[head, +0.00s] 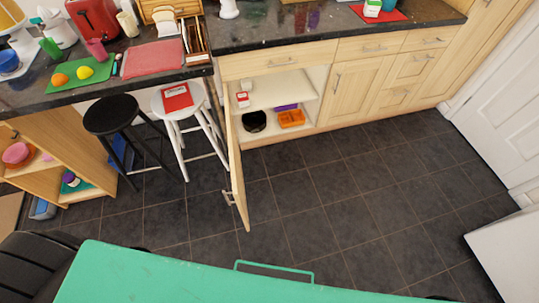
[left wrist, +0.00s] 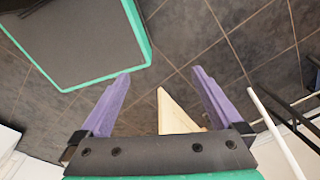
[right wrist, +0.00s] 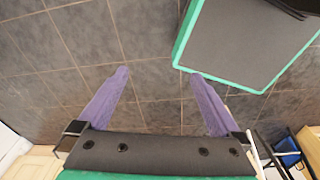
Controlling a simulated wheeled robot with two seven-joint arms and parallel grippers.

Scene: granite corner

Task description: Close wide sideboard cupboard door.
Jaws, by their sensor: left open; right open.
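The light wood cupboard door (head: 237,165) stands wide open in the head view, swung out toward me and seen nearly edge-on. Its bar handle (head: 229,198) is low on its left face. The open cupboard (head: 285,92) shows its shelf and contents. A pale wooden wedge, apparently the door (left wrist: 174,116), shows in the left wrist view between and beyond the fingers. My left gripper (left wrist: 161,73) is open and empty; I cannot tell its distance from the door. My right gripper (right wrist: 158,74) is open and empty over floor tiles. Neither gripper shows in the head view.
A white stool (head: 183,108) with a red book and a black stool (head: 115,118) stand left of the door. An orange container (head: 291,118) and a black bowl (head: 254,121) sit inside the cupboard. Tiled floor (head: 340,190) is clear right of the door.

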